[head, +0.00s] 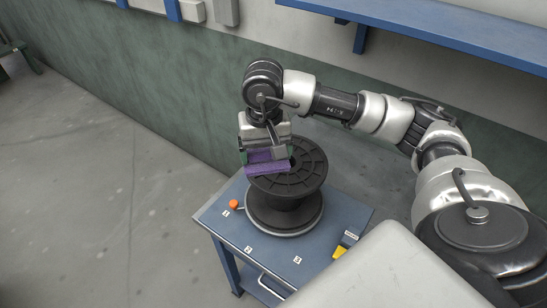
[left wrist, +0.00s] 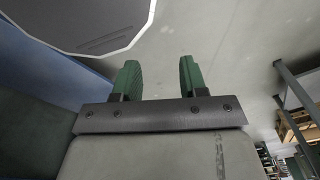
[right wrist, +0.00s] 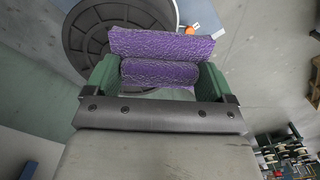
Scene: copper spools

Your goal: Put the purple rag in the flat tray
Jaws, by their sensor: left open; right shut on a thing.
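The purple rag (head: 268,168) is folded between the fingers of my right gripper (head: 265,155), over the left part of the big black spool in the head view. In the right wrist view the rag (right wrist: 160,50) spans the gap between the green fingers of the right gripper (right wrist: 155,77), which are shut on it. I cannot tell whether the rag touches the spool. My left gripper (left wrist: 155,78) shows only in the left wrist view; it is open and empty above the floor. No flat tray can be made out in these views.
The black spool (head: 305,165) stands on a blue table (head: 345,212) with numbered labels. An orange knob (head: 234,204) and a yellow object (head: 340,252) are near its edges. A blue shelf (head: 430,32) is on the wall. The floor at left (head: 90,200) is clear.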

